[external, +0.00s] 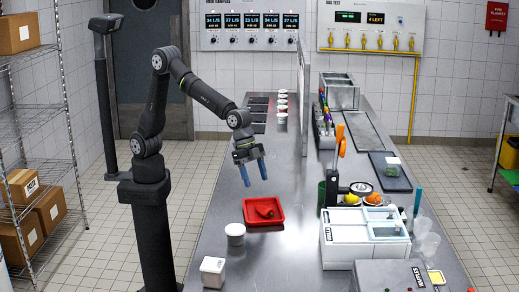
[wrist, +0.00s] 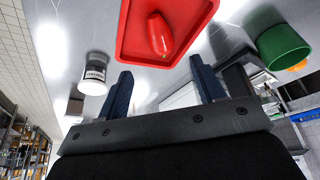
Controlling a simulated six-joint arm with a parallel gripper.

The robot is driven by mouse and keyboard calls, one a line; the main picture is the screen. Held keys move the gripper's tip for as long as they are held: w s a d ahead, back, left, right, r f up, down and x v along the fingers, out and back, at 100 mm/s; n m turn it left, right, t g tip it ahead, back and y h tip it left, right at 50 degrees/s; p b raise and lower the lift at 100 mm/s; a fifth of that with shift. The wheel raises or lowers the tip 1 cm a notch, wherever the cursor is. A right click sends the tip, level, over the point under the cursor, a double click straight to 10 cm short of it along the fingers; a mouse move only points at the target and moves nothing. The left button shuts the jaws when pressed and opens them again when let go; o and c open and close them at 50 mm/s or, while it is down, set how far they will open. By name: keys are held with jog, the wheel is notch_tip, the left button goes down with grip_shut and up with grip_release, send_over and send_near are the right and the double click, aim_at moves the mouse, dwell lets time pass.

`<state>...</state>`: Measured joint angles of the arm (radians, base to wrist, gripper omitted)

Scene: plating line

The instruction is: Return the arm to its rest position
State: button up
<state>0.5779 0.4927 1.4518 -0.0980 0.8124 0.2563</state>
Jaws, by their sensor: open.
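My gripper (external: 254,172) hangs from my bent arm above the steel counter, a little behind and above the red tray (external: 247,219). Its blue fingers stand apart with nothing between them. In the wrist view my gripper (wrist: 160,92) also shows open and empty, with the red tray (wrist: 128,45) beyond the fingertips. A red item with a small green spot (wrist: 160,35) lies in the tray. In the external view this item (external: 266,211) looks dark red with some green.
A white bin unit (external: 345,239) and a dark green container (external: 322,197) stand to the right. Shelves with boxes (external: 22,186) are at left.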

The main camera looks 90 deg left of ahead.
aim_at(263, 205)
jog(key=x, duration=1)
jog(key=shift+f, duration=0.4)
notch_tip(263, 205, up, 4)
jog(key=shift+d+r, duration=0.1)
jog(key=shift+r, duration=0.1)
jog(key=s+d+r, duration=0.5)
jog(key=s+r, duration=0.2)
jog(key=s, duration=0.4)
jog(key=s+d+f+m+g+h, duration=0.2)
jog(key=d+m, duration=0.7)
jog(key=d, duration=1.7)
jog(key=shift+g+y, duration=0.4)
jog(key=shift+g, duration=0.3)
jog(key=shift+w+a+f, duration=0.1)
jog(key=shift+w+f, duration=0.2)
jog(key=shift+w, duration=0.35)
jog(key=shift+w+d+f, duration=0.1)
jog(key=shift+w+f, duration=0.15)
jog(key=shift+w, duration=0.45)
jog(key=shift+w+a+f, duration=0.1)
jog(key=shift+w+f, duration=0.2)
jog(key=shift+w, duration=0.35)
